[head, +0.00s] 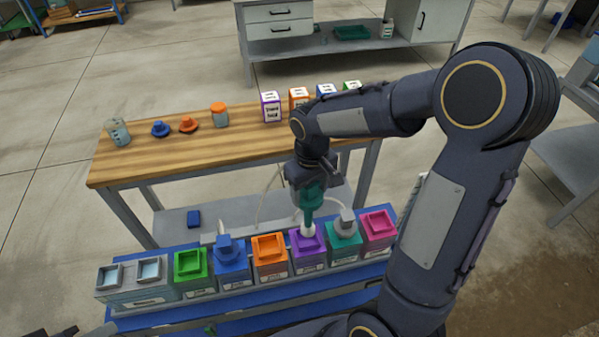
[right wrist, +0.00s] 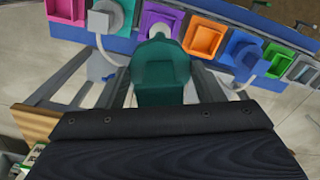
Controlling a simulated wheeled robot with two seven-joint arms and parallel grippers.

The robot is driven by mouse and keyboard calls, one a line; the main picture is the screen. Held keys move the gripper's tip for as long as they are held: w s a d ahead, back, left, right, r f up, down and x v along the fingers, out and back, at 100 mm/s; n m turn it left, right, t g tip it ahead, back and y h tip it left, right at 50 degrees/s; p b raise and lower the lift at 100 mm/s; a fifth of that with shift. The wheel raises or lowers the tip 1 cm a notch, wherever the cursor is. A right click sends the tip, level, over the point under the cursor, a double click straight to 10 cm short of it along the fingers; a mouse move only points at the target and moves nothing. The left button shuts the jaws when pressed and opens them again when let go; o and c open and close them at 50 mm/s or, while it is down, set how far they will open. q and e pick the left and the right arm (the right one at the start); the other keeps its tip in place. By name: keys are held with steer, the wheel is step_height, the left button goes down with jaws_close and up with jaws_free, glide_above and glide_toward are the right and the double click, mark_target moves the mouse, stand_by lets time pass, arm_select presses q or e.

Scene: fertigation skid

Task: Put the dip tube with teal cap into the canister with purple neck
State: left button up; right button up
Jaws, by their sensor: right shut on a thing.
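The dip tube with teal cap (head: 312,197) is held upright in my right gripper (head: 309,180), which is shut on it. Its teal cap (right wrist: 160,75) fills the middle of the right wrist view. The canister with purple neck (head: 307,259) stands in the row, directly below the cap in the head view. A white part shows between the cap and the purple neck (right wrist: 148,22). I cannot tell how far the tube reaches into the opening. Dark parts at the lower left edge of the head view may be my left gripper; its jaws are not clear.
The row on the blue rack (head: 160,318) also holds green (head: 190,262), orange (head: 270,247) and pink (head: 377,224) open canisters. The blue (head: 230,268) and teal (head: 343,240) ones have capped tubes with pale hoses. A wooden bench (head: 170,155) with several small containers stands behind.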

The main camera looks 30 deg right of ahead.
mark_target(308, 229)
steer(key=shift+w+f, duration=0.15)
steer(key=shift+w, duration=0.05)
steer(key=shift+s+f+b, duration=0.25)
steer(key=shift+f+b, duration=0.3)
steer(key=shift+b, duration=0.15)
step_height(308, 229, down, 3)
steer(key=shift+w+r+b, duration=0.1)
steer(key=shift+r+b, duration=0.05)
steer(key=shift+b, duration=0.85)
step_height(308, 229, down, 14)
steer(key=b, duration=1.1)
steer(key=shift+r, duration=0.1)
steer(key=o, duration=1.5)
steer(key=shift+r+p, duration=0.65)
steer(key=shift+r, duration=3.25)
